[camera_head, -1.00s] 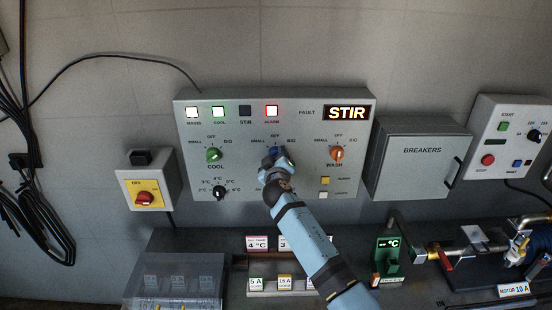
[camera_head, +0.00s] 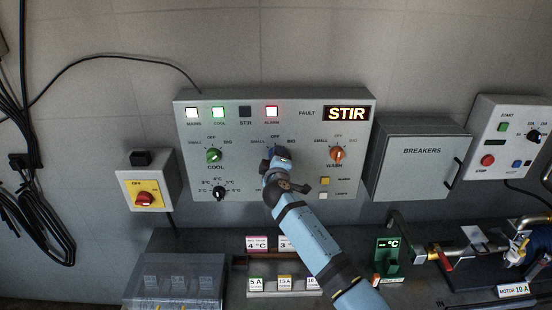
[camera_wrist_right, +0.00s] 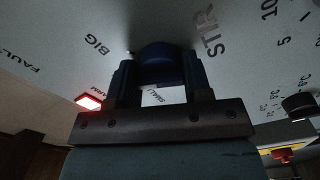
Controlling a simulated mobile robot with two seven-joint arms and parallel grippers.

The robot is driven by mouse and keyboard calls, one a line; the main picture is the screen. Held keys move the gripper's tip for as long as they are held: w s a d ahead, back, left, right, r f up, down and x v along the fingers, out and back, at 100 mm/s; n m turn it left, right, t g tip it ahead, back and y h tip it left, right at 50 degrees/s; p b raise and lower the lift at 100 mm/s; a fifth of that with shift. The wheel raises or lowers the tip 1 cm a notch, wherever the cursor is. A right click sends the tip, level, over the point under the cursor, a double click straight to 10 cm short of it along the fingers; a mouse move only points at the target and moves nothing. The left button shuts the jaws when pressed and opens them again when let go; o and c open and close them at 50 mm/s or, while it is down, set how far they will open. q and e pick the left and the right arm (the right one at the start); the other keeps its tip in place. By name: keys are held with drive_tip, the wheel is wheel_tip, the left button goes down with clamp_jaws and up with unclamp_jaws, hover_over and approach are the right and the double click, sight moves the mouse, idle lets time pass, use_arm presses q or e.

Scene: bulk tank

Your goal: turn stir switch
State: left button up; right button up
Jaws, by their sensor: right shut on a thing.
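The blue stir switch is the middle knob of the grey control panel (camera_head: 292,112), between the green cool knob (camera_head: 214,155) and the orange wash knob (camera_head: 337,153). In the head view my right gripper (camera_head: 278,158) is at the stir switch and hides most of it. In the right wrist view the dark blue knob (camera_wrist_right: 160,60) sits between the two fingers of the right gripper (camera_wrist_right: 160,78), which is shut on it. Its pointer direction is hidden. The STIR lamp (camera_head: 245,112) is dark. The left gripper is not in view.
The fault display (camera_head: 346,113) reads STIR and the alarm lamp (camera_head: 271,112) is red. A yellow box with a red switch (camera_head: 145,199) hangs at the left. The breakers box (camera_head: 421,160) is at the right. A bench with labelled parts lies below.

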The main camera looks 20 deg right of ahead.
drive_tip(key=shift+n+p, duration=0.5)
drive_tip(key=shift+n, duration=1.5)
drive_tip(key=o, duration=0.9)
drive_tip(key=shift+s, duration=0.1)
drive_tip(key=b+v, duration=0.2)
drive_tip(key=v, duration=1.1)
drive_tip(key=shift+s, duration=0.35)
drive_tip(key=shift+a+r, duration=0.1)
